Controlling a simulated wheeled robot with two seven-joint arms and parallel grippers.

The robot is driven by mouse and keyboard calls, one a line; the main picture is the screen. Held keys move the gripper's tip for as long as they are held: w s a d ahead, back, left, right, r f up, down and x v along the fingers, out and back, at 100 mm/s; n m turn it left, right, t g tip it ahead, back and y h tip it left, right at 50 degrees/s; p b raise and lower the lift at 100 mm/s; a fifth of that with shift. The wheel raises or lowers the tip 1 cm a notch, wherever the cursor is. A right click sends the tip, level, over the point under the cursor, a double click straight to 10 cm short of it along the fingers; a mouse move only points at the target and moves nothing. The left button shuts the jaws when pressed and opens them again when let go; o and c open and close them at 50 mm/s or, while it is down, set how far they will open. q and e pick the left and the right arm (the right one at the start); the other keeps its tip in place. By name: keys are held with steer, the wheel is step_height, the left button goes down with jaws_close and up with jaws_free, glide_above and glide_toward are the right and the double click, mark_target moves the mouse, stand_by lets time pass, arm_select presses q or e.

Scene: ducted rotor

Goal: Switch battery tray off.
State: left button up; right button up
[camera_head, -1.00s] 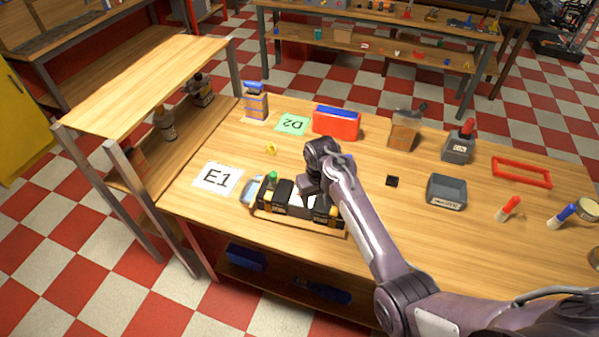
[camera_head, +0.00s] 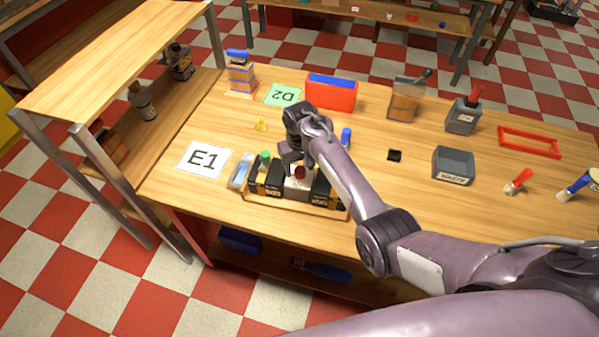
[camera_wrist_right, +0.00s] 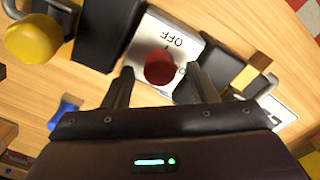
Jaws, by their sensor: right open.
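The battery tray (camera_head: 292,208) lies near the table's front edge, holding black blocks and a pale switch box. The switch box (camera_wrist_right: 182,40) has a silver plate with "OFF" lettering, partly covered. Its dark red knob (camera_wrist_right: 160,66) also shows in the head view (camera_head: 299,172). My right gripper (camera_head: 297,166) is over the switch box, pointing down. In the wrist view its two fingers (camera_wrist_right: 160,84) are apart, one on each side of the knob. I cannot tell whether they touch it. My left gripper is in neither view.
A green-topped item (camera_head: 264,161) and a light-blue item (camera_head: 240,172) are at the tray's left end. The E1 card (camera_head: 203,158) lies left of them. A grey bin (camera_head: 453,165) and a red frame (camera_head: 528,142) are to the right. A shelf (camera_head: 118,50) rises at left.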

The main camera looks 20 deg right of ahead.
steer(key=shift+f, duration=0.25)
steer(key=shift+s+d+r, duration=0.1)
steer(key=shift+s+r, duration=0.05)
steer(key=shift+c, duration=2.5)
steer(key=c, duration=0.5)
steer(key=shift+n, duration=0.3)
steer(key=n+p, duration=0.2)
steer(key=n, duration=0.1)
steer(key=shift+r+n, duration=0.15)
steer(key=shift+n, duration=0.15)
steer(key=n+p, duration=0.1)
steer(key=n, duration=0.2)
steer(key=shift+n, duration=0.4)
steer(key=n, duration=0.5)
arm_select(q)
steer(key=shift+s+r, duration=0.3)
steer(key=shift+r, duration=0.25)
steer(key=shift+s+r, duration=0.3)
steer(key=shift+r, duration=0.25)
arm_select(e)
steer(key=shift+n, duration=2.5)
